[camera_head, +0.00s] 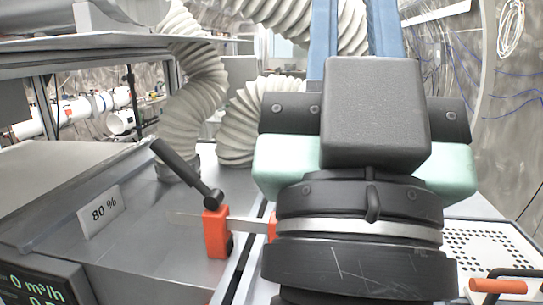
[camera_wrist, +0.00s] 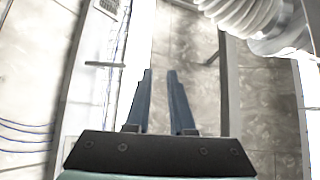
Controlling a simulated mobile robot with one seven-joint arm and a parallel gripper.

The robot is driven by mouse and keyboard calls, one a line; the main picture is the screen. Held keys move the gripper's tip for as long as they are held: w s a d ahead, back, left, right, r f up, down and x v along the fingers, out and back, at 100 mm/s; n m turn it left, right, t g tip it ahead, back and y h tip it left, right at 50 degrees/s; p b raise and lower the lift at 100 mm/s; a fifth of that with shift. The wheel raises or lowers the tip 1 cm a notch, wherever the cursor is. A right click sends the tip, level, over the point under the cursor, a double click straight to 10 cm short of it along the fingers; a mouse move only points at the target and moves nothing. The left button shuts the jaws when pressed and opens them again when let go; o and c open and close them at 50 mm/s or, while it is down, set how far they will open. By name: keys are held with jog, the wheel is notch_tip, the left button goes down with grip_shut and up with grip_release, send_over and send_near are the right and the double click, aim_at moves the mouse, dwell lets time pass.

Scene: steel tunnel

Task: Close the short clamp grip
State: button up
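A clamp with an orange jaw (camera_head: 216,232), a thin steel bar and a black handle (camera_head: 180,165) sits at the edge of the steel cabinet in the head view. The handle slants up to the left from the jaw. A second orange part (camera_head: 272,226) on the bar is partly hidden behind my arm. My gripper (camera_head: 345,25) points away, beyond the clamp, with its two blue fingers apart. In the wrist view my gripper (camera_wrist: 160,74) is open and empty, with a narrow gap between the fingers. The clamp does not show there.
An orange handle on a dark part (camera_head: 497,286) lies at lower right beside a perforated white plate (camera_head: 490,250). Ribbed hoses (camera_head: 195,95) rise behind the cabinet (camera_head: 150,235). A steel shelf (camera_head: 90,60) stands at left. Another hose (camera_wrist: 255,20) shows in the wrist view.

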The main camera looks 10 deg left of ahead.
jog(key=w+f+n+y, duration=0.1)
jog(key=w+a+f+n+g+y, duration=0.1)
jog(key=f+y, duration=0.1)
jog(key=w+f+n+g+y, duration=0.1)
jog(key=shift+w+a+f+n+b, duration=0.1)
jog(key=shift+a+f+n+b, duration=0.2)
jog(key=shift+n+b, duration=0.1)
grip_shut()
jog(key=s+a+f+n+g+y+b, duration=0.1)
jog(key=s+a+f+n+g+y, duration=0.2)
jog(key=a+f+n+g+y, duration=0.4)
notch_tip(320, 180, down, 6)
jog(key=n+g+y, duration=0.5)
jog(key=n, duration=0.1)
jog(key=shift+f+n+g+b, duration=0.15)
jog(key=shift+n+g+b, duration=0.25)
jog(key=shift+a, duration=0.1)
